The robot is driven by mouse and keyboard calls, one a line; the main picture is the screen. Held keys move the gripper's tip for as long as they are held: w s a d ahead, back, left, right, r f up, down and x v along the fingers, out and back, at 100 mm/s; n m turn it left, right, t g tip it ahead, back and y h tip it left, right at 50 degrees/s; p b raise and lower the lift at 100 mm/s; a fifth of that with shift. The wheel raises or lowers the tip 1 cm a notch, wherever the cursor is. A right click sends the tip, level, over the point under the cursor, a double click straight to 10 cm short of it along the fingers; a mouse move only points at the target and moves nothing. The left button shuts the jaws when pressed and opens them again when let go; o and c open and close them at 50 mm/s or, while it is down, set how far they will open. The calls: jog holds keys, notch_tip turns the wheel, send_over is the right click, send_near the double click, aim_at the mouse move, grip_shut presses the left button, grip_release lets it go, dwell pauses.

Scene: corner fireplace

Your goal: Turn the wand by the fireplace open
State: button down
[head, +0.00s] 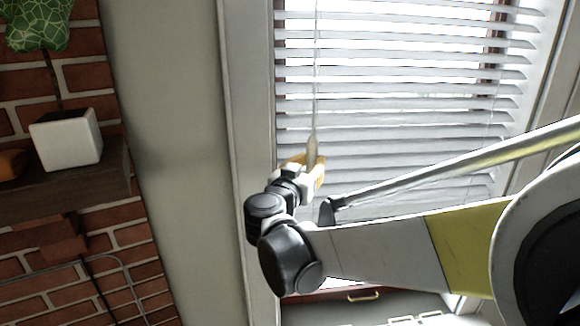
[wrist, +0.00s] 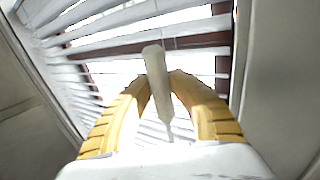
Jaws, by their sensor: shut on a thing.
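The wand (head: 312,150) is a slim pale piece hanging at the left side of the white window blinds (head: 420,118). A thin cord runs up from it along the slats. My gripper (head: 314,170) is at the wand with its yellow fingers on either side. In the wrist view the pale wand (wrist: 156,68) stands between the two yellow fingers of my gripper (wrist: 162,84), which are shut on it. The slats (wrist: 75,45) have gaps with bright light between them, more clearly in the upper part of the head view.
A brick fireplace (head: 125,240) with a dark wooden mantel (head: 75,188) is at the left. A white square pot (head: 66,138) with a green plant (head: 38,25) stands on the mantel. A bare wall strip (head: 170,140) lies between fireplace and window frame (head: 245,120).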

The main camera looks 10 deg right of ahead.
jog(key=shift+w+m+g+h+b, duration=0.1)
jog(key=shift+m+g+h+b, duration=0.65)
jog(key=shift+m+g+h, duration=1.7)
jog(key=shift+g+h, duration=0.25)
jog(key=c, duration=1.2)
grip_release()
jog(key=v, duration=1.2)
